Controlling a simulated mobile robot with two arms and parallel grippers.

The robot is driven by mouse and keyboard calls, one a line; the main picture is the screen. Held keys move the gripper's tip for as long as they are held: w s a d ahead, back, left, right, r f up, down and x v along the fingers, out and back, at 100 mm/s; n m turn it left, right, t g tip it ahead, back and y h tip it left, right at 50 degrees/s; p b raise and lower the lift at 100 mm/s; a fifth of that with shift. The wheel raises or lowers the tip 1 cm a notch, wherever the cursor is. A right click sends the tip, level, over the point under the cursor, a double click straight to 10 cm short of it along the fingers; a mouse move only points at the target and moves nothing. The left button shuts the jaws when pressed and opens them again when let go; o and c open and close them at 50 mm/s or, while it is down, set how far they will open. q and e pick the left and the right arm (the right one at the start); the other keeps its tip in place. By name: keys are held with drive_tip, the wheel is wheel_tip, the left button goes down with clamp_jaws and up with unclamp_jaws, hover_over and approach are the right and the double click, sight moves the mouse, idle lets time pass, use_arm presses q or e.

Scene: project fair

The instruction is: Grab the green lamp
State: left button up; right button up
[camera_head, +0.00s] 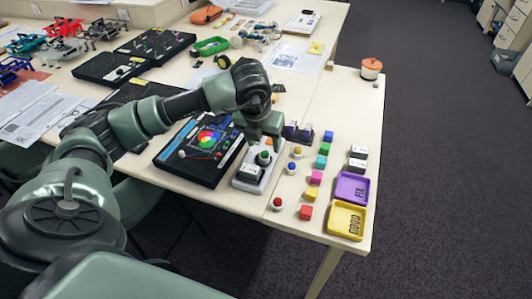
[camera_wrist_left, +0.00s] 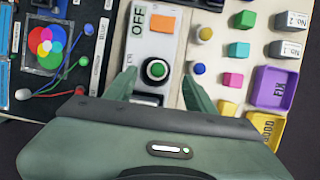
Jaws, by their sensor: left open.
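The green lamp (camera_head: 264,158) is a round green dome in a black ring. It sits on a white panel (camera_head: 242,184) near the table's front edge. In the left wrist view the green lamp (camera_wrist_left: 156,69) shows between the fingers of my left gripper (camera_wrist_left: 158,78). The panel there carries an OFF label and an orange square. My left gripper (camera_head: 262,146) is open and points down over the lamp, with a finger on either side. I cannot tell whether the fingers touch it. My right gripper is not in view.
Left of the panel is a black board with a colour wheel (camera_head: 208,138). To the right are yellow (camera_head: 297,152), blue (camera_head: 291,168) and red (camera_head: 277,204) lamps, several coloured cubes, a purple FIX tray (camera_head: 341,188) and a yellow GOOD tray (camera_head: 336,221).

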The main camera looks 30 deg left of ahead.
sight(264, 152)
use_arm(q)
drive_tip(key=shift+a+f+p, duration=0.25)
drive_tip(key=shift+f+p, duration=0.55)
drive_tip(key=shift+f, duration=0.3)
drive_tip(key=x, duration=0.3)
drive_tip(key=shift+w, duration=0.15)
clamp_jaws()
drive_tip(key=shift+r, duration=0.1)
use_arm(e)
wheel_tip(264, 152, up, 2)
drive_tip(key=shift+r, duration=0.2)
use_arm(q)
drive_tip(key=shift+r, duration=0.1)
